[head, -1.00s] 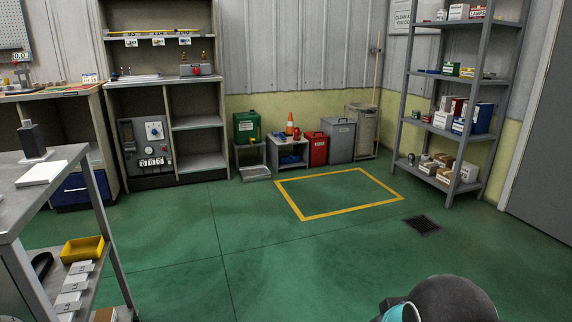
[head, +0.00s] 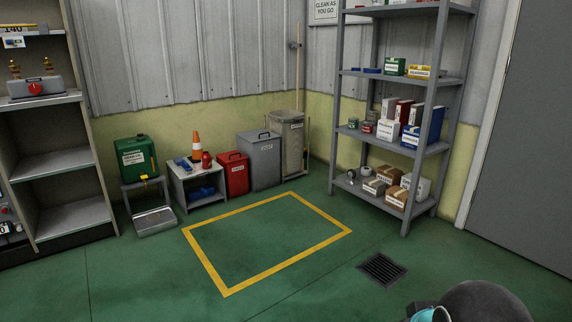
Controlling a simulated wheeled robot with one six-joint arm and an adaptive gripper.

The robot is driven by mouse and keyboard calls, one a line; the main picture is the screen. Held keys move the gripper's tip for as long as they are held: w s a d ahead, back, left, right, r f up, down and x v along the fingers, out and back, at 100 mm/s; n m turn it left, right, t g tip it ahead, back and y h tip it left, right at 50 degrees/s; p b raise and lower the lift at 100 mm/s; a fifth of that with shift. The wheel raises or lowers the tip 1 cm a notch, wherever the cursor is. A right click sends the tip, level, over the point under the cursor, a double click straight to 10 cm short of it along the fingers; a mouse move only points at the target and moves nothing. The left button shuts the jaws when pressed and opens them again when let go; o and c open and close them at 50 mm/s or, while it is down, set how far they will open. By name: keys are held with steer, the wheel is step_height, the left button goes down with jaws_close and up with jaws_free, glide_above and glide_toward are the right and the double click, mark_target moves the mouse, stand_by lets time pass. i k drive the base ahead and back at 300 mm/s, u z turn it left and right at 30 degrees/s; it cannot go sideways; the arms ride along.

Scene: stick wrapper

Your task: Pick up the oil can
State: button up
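A small red can-like object (head: 207,160) stands on the low grey side table (head: 190,176), right beside an orange and white cone (head: 196,146). It may be the oil can, but it is too small to tell for sure. No other thing in view is clearly an oil can. Part of my arm shows at the bottom right edge, dark and rounded with a teal band. My gripper's fingers are not in view.
A red bin (head: 232,174) and grey bins stand to the right. A metal shelf rack (head: 406,227) is at the right. The yellow-outlined floor area (head: 225,291) is clear.

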mark_target(206, 159)
steer(key=z, duration=0.05)
steer(key=i, duration=2.4)
steer(key=u, duration=0.9)
steer(key=i, duration=1.85)
steer(key=u, duration=1.25)
steer(key=i, duration=0.65)
steer(key=u, duration=0.25)
